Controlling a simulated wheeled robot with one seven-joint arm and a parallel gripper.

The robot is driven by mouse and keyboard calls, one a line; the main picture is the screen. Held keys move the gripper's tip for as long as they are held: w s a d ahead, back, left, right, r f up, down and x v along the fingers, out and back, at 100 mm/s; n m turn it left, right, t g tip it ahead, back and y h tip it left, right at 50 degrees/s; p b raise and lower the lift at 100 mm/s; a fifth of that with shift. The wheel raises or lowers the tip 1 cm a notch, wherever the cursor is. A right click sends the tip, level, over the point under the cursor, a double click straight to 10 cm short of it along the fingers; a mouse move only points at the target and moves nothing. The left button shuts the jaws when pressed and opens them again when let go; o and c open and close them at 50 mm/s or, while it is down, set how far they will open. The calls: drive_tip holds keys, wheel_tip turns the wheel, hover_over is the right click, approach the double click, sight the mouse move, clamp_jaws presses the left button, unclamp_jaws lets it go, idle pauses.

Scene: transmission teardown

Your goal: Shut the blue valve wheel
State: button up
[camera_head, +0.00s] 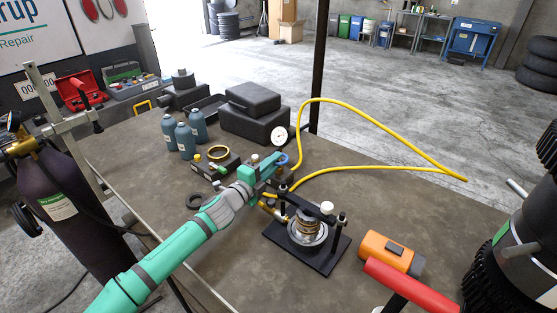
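The blue valve wheel (282,160) shows small near the middle of the table, just below a white round gauge (280,135). My green arm reaches in from the lower left. My gripper (272,168) is at the wheel, on its left side. The fingers are small and overlap the wheel and fittings, so I cannot tell whether they touch it or are open or shut. Part of the wheel and the valve body is hidden behind the gripper.
A yellow hose (385,167) loops to the right from the valve. A black press fixture (308,238) stands just in front. Blue bottles (187,138) and black cases (254,118) stand behind. An orange tool (390,252) lies at the right front. The table's right middle is mostly clear.

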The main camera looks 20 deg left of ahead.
drive_tip(key=shift+d+x, duration=0.25)
drive_tip(key=shift+x, duration=1)
clamp_jaws()
drive_tip(key=shift+a+m+g+h, duration=0.15)
drive_tip(key=shift+m+g+h, duration=0.15)
drive_tip(key=shift+m+h, duration=0.3)
drive_tip(key=shift+m+g+h, duration=0.3)
drive_tip(key=shift+m+h, duration=0.2)
drive_tip(key=shift+h, duration=0.3)
drive_tip(key=shift+m+g+h, duration=2.6)
drive_tip(key=shift+g+h, duration=0.1)
drive_tip(key=shift+h, duration=0.6)
drive_tip(key=shift+a, duration=0.1)
